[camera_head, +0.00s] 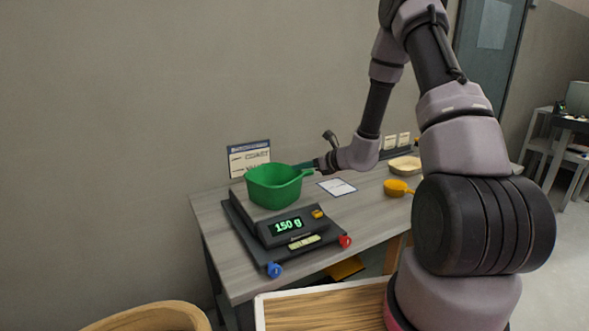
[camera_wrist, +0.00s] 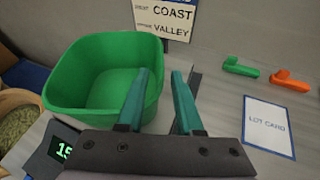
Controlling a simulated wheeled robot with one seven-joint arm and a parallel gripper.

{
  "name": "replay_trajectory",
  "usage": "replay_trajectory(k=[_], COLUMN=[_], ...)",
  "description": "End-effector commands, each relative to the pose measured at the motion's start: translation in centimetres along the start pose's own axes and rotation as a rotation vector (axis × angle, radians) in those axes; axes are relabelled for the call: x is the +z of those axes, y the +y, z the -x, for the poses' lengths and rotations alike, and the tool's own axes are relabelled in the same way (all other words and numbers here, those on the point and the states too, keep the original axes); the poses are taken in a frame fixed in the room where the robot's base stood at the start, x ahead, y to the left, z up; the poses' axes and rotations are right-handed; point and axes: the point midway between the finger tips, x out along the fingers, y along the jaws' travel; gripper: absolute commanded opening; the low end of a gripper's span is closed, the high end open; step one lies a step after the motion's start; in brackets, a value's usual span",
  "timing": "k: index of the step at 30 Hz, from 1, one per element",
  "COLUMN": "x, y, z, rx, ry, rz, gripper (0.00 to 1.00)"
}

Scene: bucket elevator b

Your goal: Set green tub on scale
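The green tub (camera_head: 274,185) is upright with a short handle pointing right. It appears to rest on the rear part of the dark scale (camera_head: 258,229), whose display shows 150 g in green. The tub looks empty in the wrist view (camera_wrist: 100,85), where part of the scale's display (camera_wrist: 66,148) also shows. My gripper (camera_head: 306,168) is at the tub's right side, close to the handle. The left finger overlaps the tub's right wall in the picture; contact is unclear.
A sign (camera_head: 249,157) stands behind the tub. A lot card (camera_head: 337,187), a yellow-orange scoop (camera_head: 398,188) and a shallow pale bowl (camera_head: 405,165) lie to the right on the grey table. Green (camera_wrist: 240,68) and orange (camera_wrist: 290,80) pieces lie behind the card. A wooden tray (camera_head: 325,308) is in front.

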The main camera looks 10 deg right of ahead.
Motion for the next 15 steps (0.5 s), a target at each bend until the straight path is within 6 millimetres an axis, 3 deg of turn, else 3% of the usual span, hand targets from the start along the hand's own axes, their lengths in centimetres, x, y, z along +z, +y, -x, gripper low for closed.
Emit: replay_trajectory(k=[6,15], x=[0.0,0.6], y=[-0.1,0.4], z=[4.7,7.5], rx=[-0.003,0.012], ry=[0.001,-0.001], rz=[0.0,0.021], gripper=[0.35,0.35])
